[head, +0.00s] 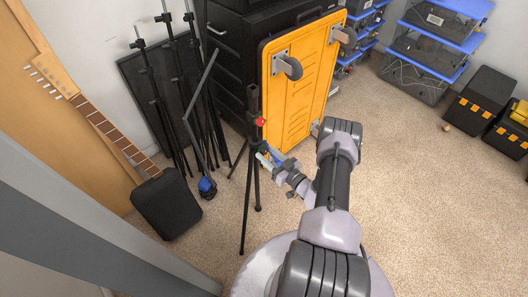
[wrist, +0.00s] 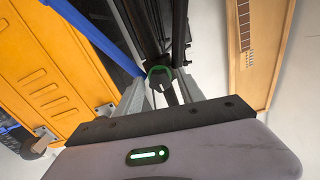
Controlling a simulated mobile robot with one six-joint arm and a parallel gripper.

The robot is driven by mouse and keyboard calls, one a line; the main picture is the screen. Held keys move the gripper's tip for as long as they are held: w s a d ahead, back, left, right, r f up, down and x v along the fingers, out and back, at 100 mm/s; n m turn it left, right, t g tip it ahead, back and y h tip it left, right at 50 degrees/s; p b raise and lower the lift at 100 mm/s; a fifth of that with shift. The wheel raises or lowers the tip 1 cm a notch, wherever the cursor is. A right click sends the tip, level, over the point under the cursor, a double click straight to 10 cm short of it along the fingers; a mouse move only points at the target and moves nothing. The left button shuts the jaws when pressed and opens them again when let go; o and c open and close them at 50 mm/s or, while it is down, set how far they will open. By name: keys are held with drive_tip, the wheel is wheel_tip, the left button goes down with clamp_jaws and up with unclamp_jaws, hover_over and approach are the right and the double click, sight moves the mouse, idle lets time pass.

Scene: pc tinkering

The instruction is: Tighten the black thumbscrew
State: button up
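A black tripod (head: 252,150) stands upright near the middle of the head view, with a red knob (head: 261,122) on its upper part. My gripper (head: 264,157) is right beside the tripod, below the red knob. In the wrist view, a small dark round part with a green rim (wrist: 159,75), which looks like the black thumbscrew, sits between the two fingertips of my gripper (wrist: 161,80). The fingers are apart, one on each side of it. Whether they touch it is not clear. In the head view the thumbscrew is too small to make out.
An orange cart panel (head: 303,80) with casters leans on a black cabinet (head: 228,45) behind the tripod. More dark stands (head: 178,95), a guitar neck (head: 100,125) and a black case (head: 168,203) are at left. The carpet (head: 440,215) at right is mostly clear.

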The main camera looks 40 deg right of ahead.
drive_tip(key=shift+s, duration=0.1)
drive_tip(key=s, duration=0.5)
drive_tip(key=shift+s+d, duration=0.3)
drive_tip(key=shift+s, duration=0.1)
